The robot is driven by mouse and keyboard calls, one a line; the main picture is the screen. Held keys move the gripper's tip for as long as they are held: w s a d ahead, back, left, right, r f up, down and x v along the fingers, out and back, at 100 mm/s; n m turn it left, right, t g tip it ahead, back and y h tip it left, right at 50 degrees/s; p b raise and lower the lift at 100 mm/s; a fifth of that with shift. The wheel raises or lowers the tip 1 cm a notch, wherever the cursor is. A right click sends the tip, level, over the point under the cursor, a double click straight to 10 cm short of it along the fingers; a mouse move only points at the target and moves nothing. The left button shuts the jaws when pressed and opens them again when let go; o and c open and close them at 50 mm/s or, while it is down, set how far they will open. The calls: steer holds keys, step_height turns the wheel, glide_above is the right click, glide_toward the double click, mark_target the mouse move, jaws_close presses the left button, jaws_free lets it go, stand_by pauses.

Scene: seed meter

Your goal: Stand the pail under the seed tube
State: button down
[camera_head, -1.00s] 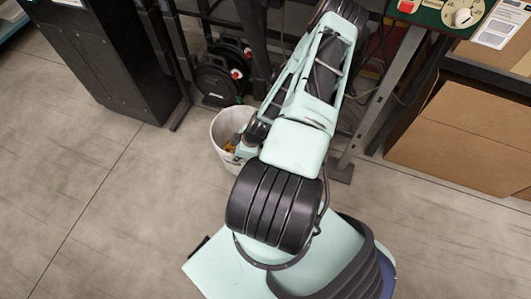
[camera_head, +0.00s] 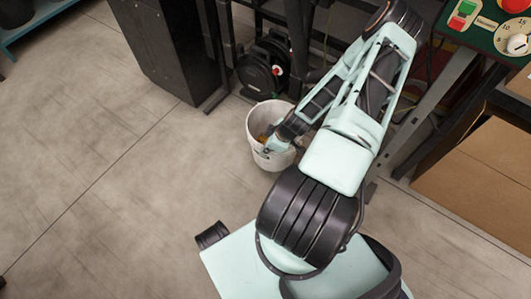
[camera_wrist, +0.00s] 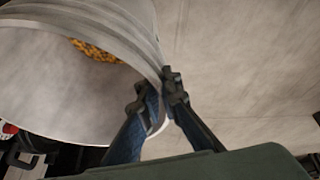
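The pail (camera_head: 254,145) is a white, open-topped bucket standing on the floor near the machine frame. It looks upright. In the wrist view the pail (camera_wrist: 60,122) fills the upper left, with orange-yellow grains at its bottom. My gripper (camera_wrist: 162,92) has one finger inside the pail and the other outside, shut on the wall at the rim. I cannot pick out the seed tube in either view.
A black cable reel (camera_head: 264,68) sits behind the pail among dark frame legs. A tall black cabinet (camera_head: 165,50) stands to the left. A green control panel (camera_head: 485,28) and cardboard boxes (camera_head: 480,180) are at right. The floor (camera_head: 120,200) at left is clear.

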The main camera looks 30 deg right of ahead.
steer(key=w+d+f+b, duration=0.4)
steer(key=d+f+b, duration=0.1)
steer(key=d+f, duration=0.4)
steer(key=shift+f, duration=1.15)
steer(key=c, duration=2.2)
jaws_free()
steer(key=shift+o, duration=0.2)
steer(key=p+v, duration=0.4)
steer(key=v, duration=0.8)
